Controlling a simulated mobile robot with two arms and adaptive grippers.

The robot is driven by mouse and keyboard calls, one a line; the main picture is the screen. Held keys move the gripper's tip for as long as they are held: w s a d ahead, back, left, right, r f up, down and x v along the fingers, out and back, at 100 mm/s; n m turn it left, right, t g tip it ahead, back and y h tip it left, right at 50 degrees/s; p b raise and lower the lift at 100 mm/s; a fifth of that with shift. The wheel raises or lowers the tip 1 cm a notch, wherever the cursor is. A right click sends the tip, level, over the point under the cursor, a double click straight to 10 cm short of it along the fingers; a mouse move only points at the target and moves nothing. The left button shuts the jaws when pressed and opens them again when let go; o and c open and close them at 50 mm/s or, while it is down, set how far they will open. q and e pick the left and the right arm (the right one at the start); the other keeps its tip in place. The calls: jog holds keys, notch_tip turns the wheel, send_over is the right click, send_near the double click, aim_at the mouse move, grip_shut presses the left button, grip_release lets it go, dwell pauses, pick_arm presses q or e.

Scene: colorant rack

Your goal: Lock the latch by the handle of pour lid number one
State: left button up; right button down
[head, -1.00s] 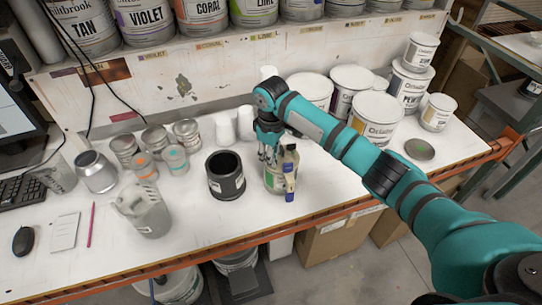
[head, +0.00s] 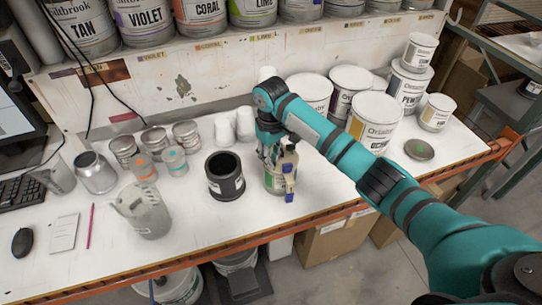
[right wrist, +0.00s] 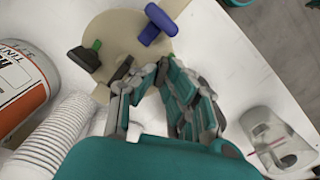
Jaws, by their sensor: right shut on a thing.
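The beige pour lid (head: 288,156) sits on a pale can (head: 274,182) near the front edge of the bench. In the right wrist view the lid (right wrist: 118,32) carries a blue latch (right wrist: 156,24), a dark piece (right wrist: 84,58) and small green parts. The blue latch also shows in the head view (head: 289,182), on the lid's front side. The exact part between the fingertips is hidden. My left gripper is not in view.
A black open can (head: 225,178) stands just left of the pale can. A clear jug (head: 146,212) and several small tins are further left. White cups (head: 224,130) and large paint cans (head: 374,120) stand behind. Bare bench lies right of the pale can.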

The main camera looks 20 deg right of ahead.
jog(key=c, duration=1.5)
grip_release()
jog(key=shift+o, duration=0.4)
